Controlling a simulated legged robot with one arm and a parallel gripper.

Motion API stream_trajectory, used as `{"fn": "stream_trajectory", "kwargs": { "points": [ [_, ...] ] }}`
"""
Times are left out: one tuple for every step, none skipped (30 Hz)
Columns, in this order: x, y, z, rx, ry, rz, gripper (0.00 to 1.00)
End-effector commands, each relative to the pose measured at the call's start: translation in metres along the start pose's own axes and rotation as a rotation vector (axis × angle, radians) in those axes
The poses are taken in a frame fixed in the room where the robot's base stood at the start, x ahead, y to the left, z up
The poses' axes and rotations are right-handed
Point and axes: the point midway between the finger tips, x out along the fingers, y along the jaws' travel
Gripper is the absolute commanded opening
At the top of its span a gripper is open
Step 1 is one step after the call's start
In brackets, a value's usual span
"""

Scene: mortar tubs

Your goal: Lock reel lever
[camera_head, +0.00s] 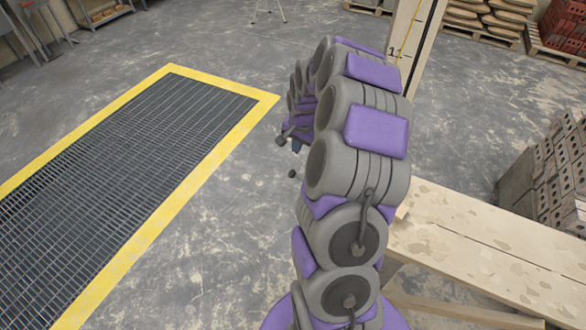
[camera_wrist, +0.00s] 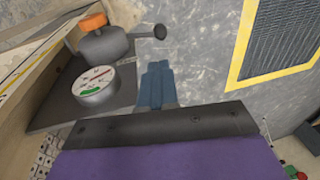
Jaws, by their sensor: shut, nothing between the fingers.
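A grey, rounded reel (camera_wrist: 103,45) with an orange block (camera_wrist: 93,22) on top sits at the upper left of the wrist view. A dark lever (camera_wrist: 160,31) with a round knob sticks out from its right side. My gripper (camera_wrist: 156,72) shows as blue fingers, shut and empty. In the picture the fingertips are below the lever knob, apart from it. In the head view my arm hides most of the gripper area, and I cannot clearly make out the reel there.
A marked wooden post (camera_head: 415,40) rises behind my arm. A wooden plank (camera_head: 480,255) lies at right, with brick stacks (camera_head: 560,170) beyond. A yellow-edged grate (camera_head: 120,170) lies left.

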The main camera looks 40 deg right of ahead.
Motion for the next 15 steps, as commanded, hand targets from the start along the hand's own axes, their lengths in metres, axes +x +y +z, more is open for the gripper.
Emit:
{"fn": "stream_trajectory", "kwargs": {
  "points": [
    [0.000,0.000,0.000,0.000,-0.001,0.000,0.00],
    [0.000,0.000,0.000,-0.001,-0.001,0.000,0.00],
    [0.001,0.000,0.000,-0.001,-0.001,0.000,0.00],
    [0.001,0.000,0.000,-0.001,-0.002,0.000,0.00],
    [0.002,0.000,0.000,-0.001,-0.002,0.000,0.00],
    [0.004,0.000,-0.001,-0.001,-0.003,0.000,0.00],
    [0.005,0.000,-0.001,-0.001,-0.003,0.000,0.00],
    [0.007,0.001,-0.001,-0.001,-0.003,0.000,0.00],
    [0.010,0.001,-0.001,-0.001,-0.003,0.000,0.00],
    [0.013,0.001,-0.001,-0.001,-0.004,0.000,0.00],
    [0.016,0.001,-0.001,-0.001,-0.004,0.000,0.00],
    [0.021,0.001,-0.001,-0.001,-0.004,0.001,0.00],
    [0.025,0.001,0.000,-0.001,-0.005,0.001,0.00],
    [0.030,0.001,0.000,-0.001,-0.005,0.001,0.00],
    [0.037,0.001,0.000,-0.001,-0.006,0.002,0.00]
  ]
}}
